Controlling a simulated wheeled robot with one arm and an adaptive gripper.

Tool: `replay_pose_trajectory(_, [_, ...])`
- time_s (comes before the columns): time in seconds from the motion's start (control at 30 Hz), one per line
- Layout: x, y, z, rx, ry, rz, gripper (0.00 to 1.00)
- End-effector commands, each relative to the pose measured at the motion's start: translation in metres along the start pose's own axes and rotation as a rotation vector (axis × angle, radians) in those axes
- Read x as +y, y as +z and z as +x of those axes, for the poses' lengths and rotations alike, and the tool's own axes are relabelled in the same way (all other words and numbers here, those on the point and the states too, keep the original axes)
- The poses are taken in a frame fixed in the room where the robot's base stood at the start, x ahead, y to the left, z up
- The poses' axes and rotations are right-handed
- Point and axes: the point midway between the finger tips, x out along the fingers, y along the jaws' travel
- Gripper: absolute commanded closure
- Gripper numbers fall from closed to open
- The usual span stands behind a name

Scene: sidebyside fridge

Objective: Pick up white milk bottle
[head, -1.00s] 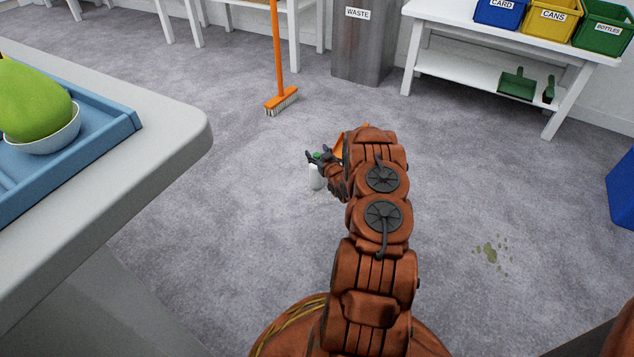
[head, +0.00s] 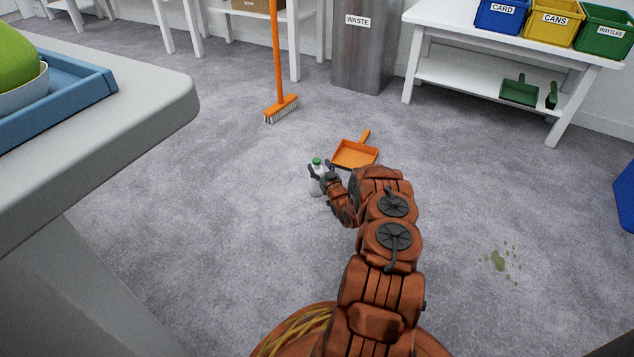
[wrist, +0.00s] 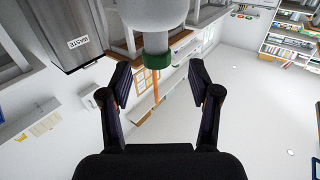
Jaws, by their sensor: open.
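The white milk bottle (head: 316,184) with a green cap stands upright on the grey floor in the head view. My gripper (head: 322,174) is at the bottle, with its dark fingers near the bottle's upper part; the arm hides part of the gripper. In the wrist view the bottle (wrist: 155,14) shows at the top, with its green cap (wrist: 157,61) pointing down the picture. The cap lies between the two spread fingers of my gripper (wrist: 158,80). The fingers are open, with gaps on both sides of the cap.
An orange dustpan (head: 355,153) lies on the floor just behind the bottle. An orange broom (head: 279,104) stands farther back. A grey table (head: 150,95) with a blue tray (head: 85,92) is at left. A green stain (head: 499,259) marks the floor at right.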

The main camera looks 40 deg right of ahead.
Motion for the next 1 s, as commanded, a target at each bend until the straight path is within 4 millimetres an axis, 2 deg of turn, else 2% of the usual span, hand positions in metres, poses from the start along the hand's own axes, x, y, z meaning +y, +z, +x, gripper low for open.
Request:
replay_pose_trajectory(0.07, [0.003, 0.005, 0.009, 0.001, 0.001, -0.002, 0.38])
replay_pose_trajectory(0.3, [0.003, 0.004, 0.034, -0.001, 0.001, 0.0, 0.38])
replay_pose_trajectory(0.6, [0.004, 0.001, 0.038, -0.001, 0.002, 0.001, 0.38])
replay_pose_trajectory(1.0, [0.003, 0.0, 0.038, -0.001, 0.002, 0.001, 0.8])
